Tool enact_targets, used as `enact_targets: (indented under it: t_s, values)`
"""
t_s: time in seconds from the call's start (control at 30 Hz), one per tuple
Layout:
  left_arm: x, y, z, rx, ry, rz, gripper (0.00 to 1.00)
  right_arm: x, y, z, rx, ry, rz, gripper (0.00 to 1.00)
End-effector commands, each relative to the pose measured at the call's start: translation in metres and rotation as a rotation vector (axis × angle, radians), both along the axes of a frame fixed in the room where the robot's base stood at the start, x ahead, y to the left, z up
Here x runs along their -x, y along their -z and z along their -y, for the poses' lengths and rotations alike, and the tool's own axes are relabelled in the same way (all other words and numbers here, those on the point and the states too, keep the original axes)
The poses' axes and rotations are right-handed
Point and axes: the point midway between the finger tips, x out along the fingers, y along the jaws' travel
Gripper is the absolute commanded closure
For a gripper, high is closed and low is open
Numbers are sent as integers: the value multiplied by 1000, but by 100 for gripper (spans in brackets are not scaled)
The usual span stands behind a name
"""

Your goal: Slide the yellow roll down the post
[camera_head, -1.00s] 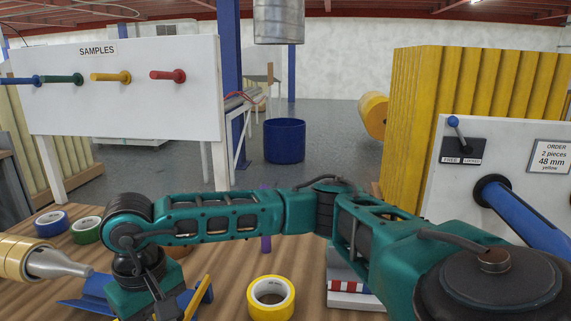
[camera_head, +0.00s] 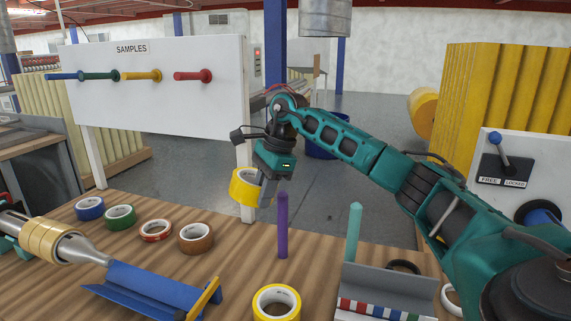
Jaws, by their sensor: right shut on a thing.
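A yellow roll (camera_head: 241,187) is held up in the air in front of the white samples board, its opening facing partly toward me. My right gripper (camera_head: 264,190) is shut on it at the roll's right side, pointing down. A purple post (camera_head: 282,226) stands upright on the table, to the right of and below the held roll; the roll is apart from it. A teal post (camera_head: 354,232) stands further right. A second yellow roll (camera_head: 277,303) lies flat on the table at the front. My left gripper is not in view.
Blue (camera_head: 89,208), green (camera_head: 120,217), red-striped (camera_head: 156,230) and brown (camera_head: 196,238) rolls lie on the table (camera_head: 235,265) at left. A blue trough (camera_head: 150,290) and a metal spindle with tan rolls (camera_head: 52,241) are at front left. A grey holder (camera_head: 390,285) stands right.

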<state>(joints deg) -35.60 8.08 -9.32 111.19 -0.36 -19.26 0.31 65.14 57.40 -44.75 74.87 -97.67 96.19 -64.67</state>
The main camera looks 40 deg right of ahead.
Motion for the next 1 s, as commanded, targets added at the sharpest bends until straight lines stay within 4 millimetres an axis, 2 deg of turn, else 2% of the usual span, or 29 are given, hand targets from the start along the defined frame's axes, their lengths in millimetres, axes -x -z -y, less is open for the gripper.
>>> enact_targets:
  t_s: [0.03,0.1,0.2,0.3,0.47,0.9,1.0]
  values:
    - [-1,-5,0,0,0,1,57,-1,-11,18,-15,115,13,100]
    - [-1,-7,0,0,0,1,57,-1,-19,38,-30,249,30,100]
    - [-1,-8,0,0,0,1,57,-1,-27,56,-44,377,49,100]
    - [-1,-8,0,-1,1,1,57,-1,-30,66,-50,445,59,100]
    - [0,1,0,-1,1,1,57,-1,-23,68,-52,466,62,100]
    - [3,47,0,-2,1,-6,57,-1,19,67,-51,460,62,100]
    - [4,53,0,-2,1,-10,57,-1,26,68,-51,460,61,100]
